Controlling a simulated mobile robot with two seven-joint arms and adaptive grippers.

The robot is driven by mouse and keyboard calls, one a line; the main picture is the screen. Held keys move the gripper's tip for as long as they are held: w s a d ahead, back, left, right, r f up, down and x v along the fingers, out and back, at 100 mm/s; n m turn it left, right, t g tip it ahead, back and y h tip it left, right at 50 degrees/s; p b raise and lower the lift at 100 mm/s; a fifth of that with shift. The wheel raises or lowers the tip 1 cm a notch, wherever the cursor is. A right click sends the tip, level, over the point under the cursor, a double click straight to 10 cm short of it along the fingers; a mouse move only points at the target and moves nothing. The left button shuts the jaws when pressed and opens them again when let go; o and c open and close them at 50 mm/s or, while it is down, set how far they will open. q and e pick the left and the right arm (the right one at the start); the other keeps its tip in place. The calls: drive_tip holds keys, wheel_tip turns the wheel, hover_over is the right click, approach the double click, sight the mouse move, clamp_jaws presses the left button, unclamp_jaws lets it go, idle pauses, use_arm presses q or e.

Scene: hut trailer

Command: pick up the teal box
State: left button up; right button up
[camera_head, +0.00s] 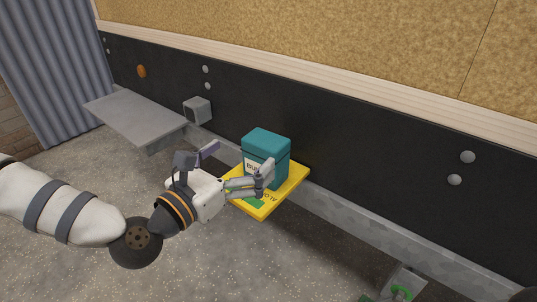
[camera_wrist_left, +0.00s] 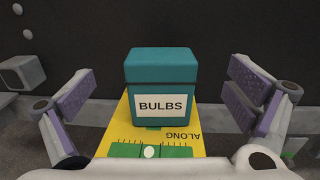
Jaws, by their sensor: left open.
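The teal box (camera_head: 266,151) stands upright on a yellow board (camera_head: 294,186) against the black wall panel. In the left wrist view the teal box (camera_wrist_left: 161,74) is centred, with a white label reading "BULBS". My left gripper (camera_head: 238,166) is open in front of the box, its fingers spread to either side. In the left wrist view the two purple-padded fingers of my left gripper (camera_wrist_left: 160,100) stand clear of the box, with gaps on both sides. In the head view one finger covers part of the box's lower front. My right gripper is not in view.
The yellow board, printed with "ALONG" and a green scale, lies on a narrow grey ledge (camera_head: 352,219). A grey shelf (camera_head: 136,117) and a small grey block (camera_head: 197,110) are at the left along the wall. The wall is close behind the box.

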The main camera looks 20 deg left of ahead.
sight(274, 133)
use_arm(q)
drive_tip(key=x, duration=0.8)
drive_tip(key=shift+w+d+f, duration=0.1)
drive_tip(key=shift+f, duration=0.25)
drive_tip(key=c, duration=1.7)
